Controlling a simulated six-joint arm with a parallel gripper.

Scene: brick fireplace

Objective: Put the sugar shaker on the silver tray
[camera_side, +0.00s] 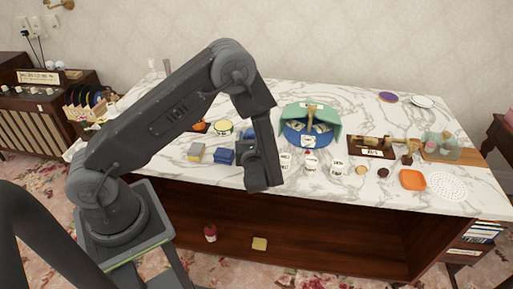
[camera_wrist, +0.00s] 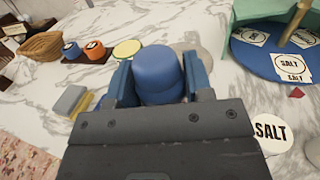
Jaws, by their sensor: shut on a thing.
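In the wrist view my gripper (camera_wrist: 160,80) is shut on a blue, round-topped thing (camera_wrist: 158,72), which sits between its blue fingers. No label shows on it, so I cannot read whether it is the sugar shaker. In the side view my gripper (camera_side: 248,145) is low over the marble table, left of the blue and green stand, and mostly hides what it holds. A grey, round, flat thing (camera_wrist: 190,48) lies partly hidden behind the held thing in the wrist view. It may be the silver tray. I cannot tell whether the held thing touches the table.
A blue round stand (camera_side: 296,139) with a green cover holds more. A wicker basket (camera_wrist: 42,45) is farther left.

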